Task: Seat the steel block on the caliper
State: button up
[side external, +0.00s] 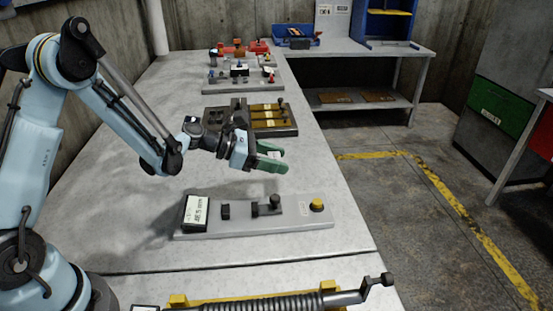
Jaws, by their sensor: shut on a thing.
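My gripper (274,158) is in the middle of the side view, over the table, with its green fingers pointing right. It is shut on a small pale grey piece (273,154), which looks like the steel block; the fingers hide most of it. The caliper (295,226) appears to be the long grey plate on the table below and in front of the gripper. The held piece is clear above the plate.
A dark fixture with yellow strips (270,118) lies just behind the gripper. A long threaded rod on yellow supports (275,303) lies at the front. Bare table surrounds the plate.

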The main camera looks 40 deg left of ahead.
aim_at(269, 178)
jog(key=w+a+f, duration=0.2)
jog(key=a, duration=0.1)
jog(key=shift+w+a+f, duration=0.1)
jog(key=shift+a+f, duration=0.1)
jog(key=shift+a, duration=0.1)
jog(key=shift+f, duration=1.85)
jog(key=shift+f, duration=0.15)
jog(key=o, duration=1.4)
